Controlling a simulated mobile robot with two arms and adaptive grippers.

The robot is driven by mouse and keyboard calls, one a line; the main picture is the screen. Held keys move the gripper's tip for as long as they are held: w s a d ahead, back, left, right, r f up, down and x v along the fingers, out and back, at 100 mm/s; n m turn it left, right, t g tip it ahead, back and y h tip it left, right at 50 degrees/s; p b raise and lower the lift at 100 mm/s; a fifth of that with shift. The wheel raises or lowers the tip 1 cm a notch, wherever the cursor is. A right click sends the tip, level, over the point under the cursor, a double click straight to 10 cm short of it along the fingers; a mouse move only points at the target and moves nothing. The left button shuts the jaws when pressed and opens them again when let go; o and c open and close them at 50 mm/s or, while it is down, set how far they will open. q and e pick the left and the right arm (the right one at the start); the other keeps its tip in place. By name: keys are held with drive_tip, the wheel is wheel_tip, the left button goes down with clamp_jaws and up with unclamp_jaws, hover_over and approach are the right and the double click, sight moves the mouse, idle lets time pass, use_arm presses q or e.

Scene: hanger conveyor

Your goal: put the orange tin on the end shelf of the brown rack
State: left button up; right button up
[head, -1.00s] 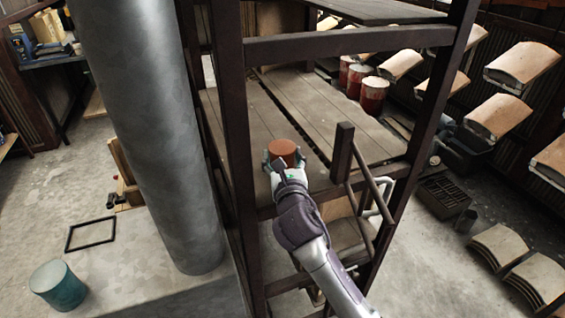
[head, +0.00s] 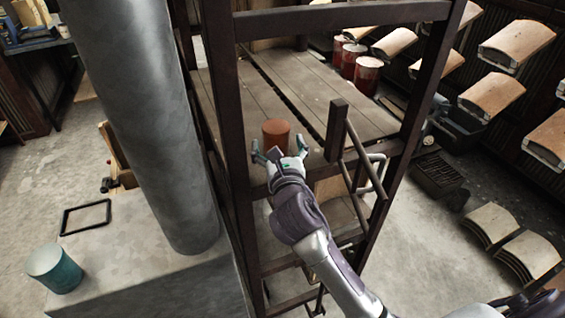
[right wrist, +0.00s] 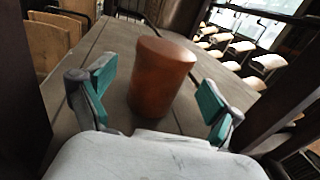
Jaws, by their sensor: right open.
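The orange tin (head: 276,134) stands upright on the plank shelf (head: 240,95) of the brown rack (head: 232,110), near the shelf's front end. It also shows large in the right wrist view (right wrist: 161,78), upright on the boards. My right gripper (head: 279,152) is open just in front of the tin. In the right wrist view its two green-padded fingers (right wrist: 158,98) are spread wide, with the tin beyond and between them and clear space on both sides. My left gripper is not in view.
A brown post (head: 336,130) and railing (head: 366,160) stand right of my right gripper. Red drums (head: 367,75) stand behind the rack. A thick grey column (head: 135,120) rises at left, near a teal tin (head: 54,268) and a black frame (head: 86,217).

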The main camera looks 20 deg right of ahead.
drive_tip(key=b+v, duration=0.1)
drive_tip(key=v, duration=0.8)
drive_tip(key=shift+w+d, duration=0.1)
